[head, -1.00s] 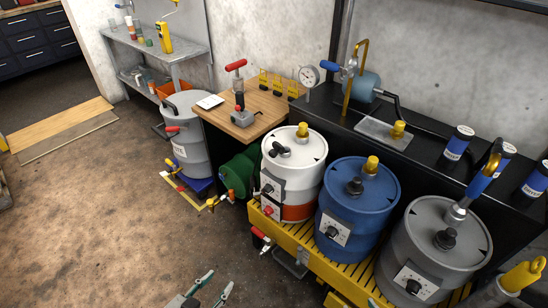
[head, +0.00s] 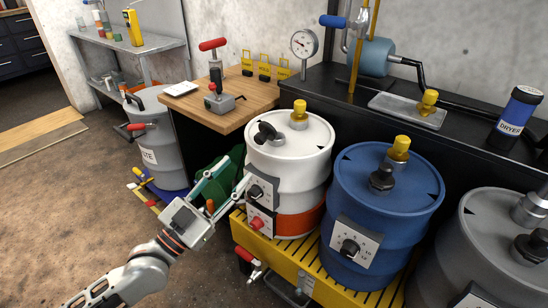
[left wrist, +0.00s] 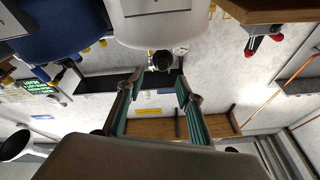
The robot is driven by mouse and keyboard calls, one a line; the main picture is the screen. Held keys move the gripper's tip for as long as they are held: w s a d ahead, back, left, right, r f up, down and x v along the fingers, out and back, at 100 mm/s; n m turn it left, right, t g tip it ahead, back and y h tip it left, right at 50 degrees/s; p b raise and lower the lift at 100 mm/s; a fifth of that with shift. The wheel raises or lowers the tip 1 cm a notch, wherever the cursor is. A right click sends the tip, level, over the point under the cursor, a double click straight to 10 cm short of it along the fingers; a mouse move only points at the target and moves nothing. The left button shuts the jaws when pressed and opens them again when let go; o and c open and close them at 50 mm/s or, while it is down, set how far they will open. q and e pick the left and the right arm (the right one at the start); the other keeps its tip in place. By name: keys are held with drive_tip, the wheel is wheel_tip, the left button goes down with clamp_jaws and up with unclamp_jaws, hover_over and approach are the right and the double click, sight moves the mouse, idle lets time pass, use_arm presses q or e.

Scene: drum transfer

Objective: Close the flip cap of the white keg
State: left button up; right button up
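The white keg (head: 288,148) stands upright on the yellow slatted platform, with an orange band near its base. Its black flip cap (head: 266,133) is on the left of the lid and looks tipped up to one side, unlike the level cap on the blue keg. My left gripper (head: 222,178) is open and empty, left of the white keg and below its rim, with one finger close to the keg's dial panel. In the left wrist view the white keg (left wrist: 158,28) is at the top, beyond the two spread fingers. My right gripper is out of view.
The blue keg (head: 385,212) and grey keg (head: 492,240) stand to the right. A yellow fitting (head: 300,112) rises behind the flip cap. A wooden table (head: 238,103) with a red-handled tool (head: 216,80) is behind left.

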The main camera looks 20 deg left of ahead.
sight(257, 142)
use_arm(q)
drive_tip(key=x, duration=0.6)
drive_tip(key=b+x, duration=0.1)
drive_tip(key=x, duration=0.2)
drive_tip(key=shift+a+r, duration=0.3)
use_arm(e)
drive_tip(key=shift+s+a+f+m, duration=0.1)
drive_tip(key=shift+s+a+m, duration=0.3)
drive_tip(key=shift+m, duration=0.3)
use_arm(q)
clamp_jaws()
